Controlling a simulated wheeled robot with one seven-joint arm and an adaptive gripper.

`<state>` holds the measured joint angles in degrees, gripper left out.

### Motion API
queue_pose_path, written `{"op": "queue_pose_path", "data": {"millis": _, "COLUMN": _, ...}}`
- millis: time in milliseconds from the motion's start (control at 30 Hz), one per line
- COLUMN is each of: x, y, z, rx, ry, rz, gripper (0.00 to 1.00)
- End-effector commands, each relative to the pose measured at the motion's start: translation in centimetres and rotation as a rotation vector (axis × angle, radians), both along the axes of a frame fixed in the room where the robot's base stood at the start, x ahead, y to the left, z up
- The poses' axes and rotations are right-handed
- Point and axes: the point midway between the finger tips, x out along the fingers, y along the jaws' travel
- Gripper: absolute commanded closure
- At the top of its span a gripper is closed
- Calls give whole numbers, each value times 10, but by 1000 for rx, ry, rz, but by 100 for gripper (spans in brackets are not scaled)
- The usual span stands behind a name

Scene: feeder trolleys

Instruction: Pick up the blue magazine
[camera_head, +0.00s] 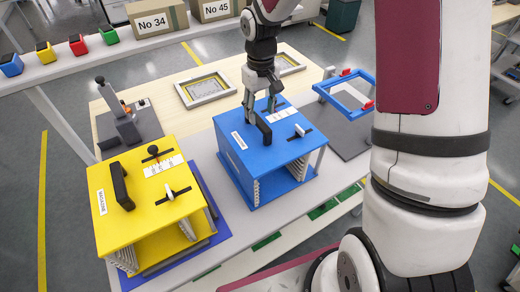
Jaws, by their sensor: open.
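The blue magazine (262,158) stands upright on the trolley's light table in the middle of the view. It is a box with a slotted, open front and a black handle on its top. My gripper (258,115) points down at the top of the blue magazine, with its fingers open and apart around or beside the black handle. I cannot tell whether the fingers touch it. The handle is partly hidden by the fingers.
A yellow magazine (140,222) stands to the left on a blue base. A blue frame (346,92) on a grey plate is to the right. A grey clamp device (122,118) and light frames (205,88) lie behind. A shelf with boxes (155,20) and small coloured bins (78,44) runs along the back.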

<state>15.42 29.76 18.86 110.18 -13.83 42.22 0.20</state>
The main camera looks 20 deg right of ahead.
Motion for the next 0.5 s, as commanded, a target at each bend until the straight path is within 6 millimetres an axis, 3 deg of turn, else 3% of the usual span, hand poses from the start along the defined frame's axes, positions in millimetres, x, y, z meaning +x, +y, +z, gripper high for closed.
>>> {"op": "queue_pose_path", "data": {"millis": 300, "x": 5, "y": 6, "z": -37, "rx": 1, "ry": 4, "rz": 1, "gripper": 55}}
{"op": "queue_pose_path", "data": {"millis": 500, "x": 7, "y": 6, "z": -49, "rx": 0, "ry": 1, "rz": 1, "gripper": 55}}
